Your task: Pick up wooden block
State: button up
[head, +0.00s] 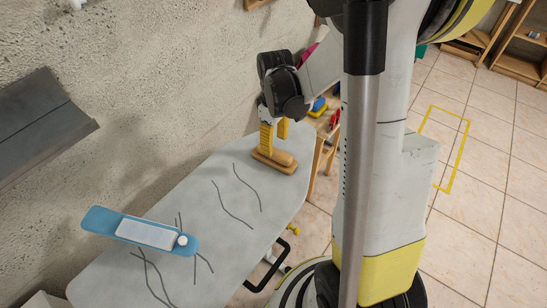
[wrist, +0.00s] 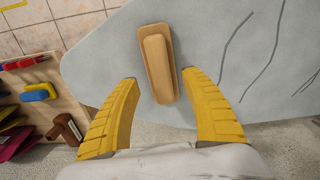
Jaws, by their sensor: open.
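The wooden block (head: 276,161) lies flat near the far rounded end of a grey board-like surface (head: 225,205). It has a light brown base with a smaller raised piece on top, which shows in the wrist view (wrist: 158,66). My gripper (head: 272,143) is above the block, with its yellow fingers pointing down. In the wrist view my gripper (wrist: 160,78) is open, with one finger on each side of the block's lower end. Gaps show between the fingertips and the block, and nothing is held. I cannot tell the exact height of the fingertips above the surface.
A blue tool with a white pad (head: 145,232) lies nearer on the surface. A rough wall runs along the left, with a dark ledge (head: 40,125). A wooden bench (wrist: 50,95) with coloured items stands beyond the board's end.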

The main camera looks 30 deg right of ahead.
aim_at(275, 151)
notch_tip(275, 151, down, 5)
jog(key=shift+r+b, duration=0.1)
jog(key=shift+b, duration=1)
jog(key=shift+a, duration=0.1)
grip_shut()
